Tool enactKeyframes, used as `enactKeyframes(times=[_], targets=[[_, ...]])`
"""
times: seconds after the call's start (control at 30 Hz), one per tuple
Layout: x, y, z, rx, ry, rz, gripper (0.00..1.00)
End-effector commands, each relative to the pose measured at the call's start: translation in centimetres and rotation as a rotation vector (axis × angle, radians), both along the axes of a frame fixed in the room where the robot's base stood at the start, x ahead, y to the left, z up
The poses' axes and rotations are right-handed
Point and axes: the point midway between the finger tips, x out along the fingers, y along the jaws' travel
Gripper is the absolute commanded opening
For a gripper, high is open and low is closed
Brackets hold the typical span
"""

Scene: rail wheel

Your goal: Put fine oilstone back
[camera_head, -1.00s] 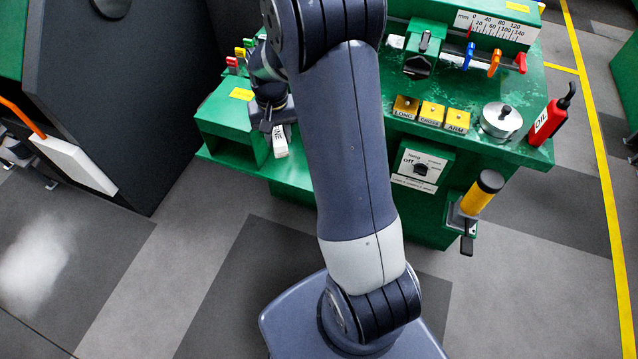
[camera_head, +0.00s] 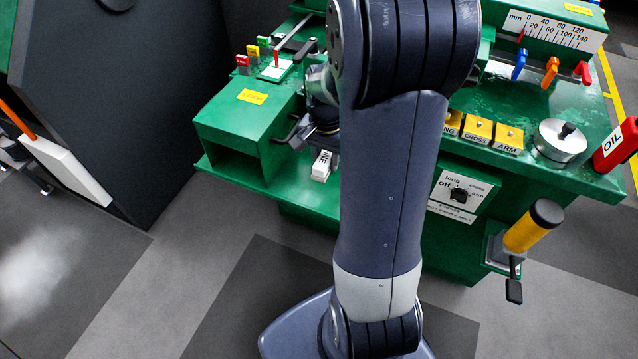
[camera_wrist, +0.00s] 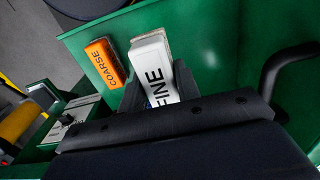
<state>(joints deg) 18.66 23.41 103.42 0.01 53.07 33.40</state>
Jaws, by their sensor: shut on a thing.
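The fine oilstone is a white block marked FINE (camera_wrist: 153,66), seen in the wrist view. My gripper (camera_wrist: 158,90) is shut on it, with a dark finger at each side. In the head view the white end of the fine oilstone (camera_head: 321,166) shows below my gripper (camera_head: 318,142), beside my arm. The orange coarse oilstone (camera_wrist: 104,63) lies beside it on the green surface, to its left in the wrist view, with a narrow gap. I cannot tell whether the fine oilstone touches the green surface.
The green machine (camera_head: 240,140) has a raised box left of my gripper. A dark curved handle (camera_wrist: 285,62) stands at the right in the wrist view. A round metal pot (camera_head: 560,140), a red oil bottle (camera_head: 614,148) and a yellow cylinder (camera_head: 532,226) are at the right.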

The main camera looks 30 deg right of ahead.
Motion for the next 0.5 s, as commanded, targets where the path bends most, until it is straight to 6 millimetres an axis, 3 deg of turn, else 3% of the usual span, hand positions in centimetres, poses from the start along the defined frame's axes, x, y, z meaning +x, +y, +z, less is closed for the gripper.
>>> enactKeyframes(times=[0.2,0.5], targets=[[-0.2,0.0,-4.2,0.002,0.007,-0.001,0.00],[-0.1,0.0,-7.0,0.001,0.005,0.000,0.00]])
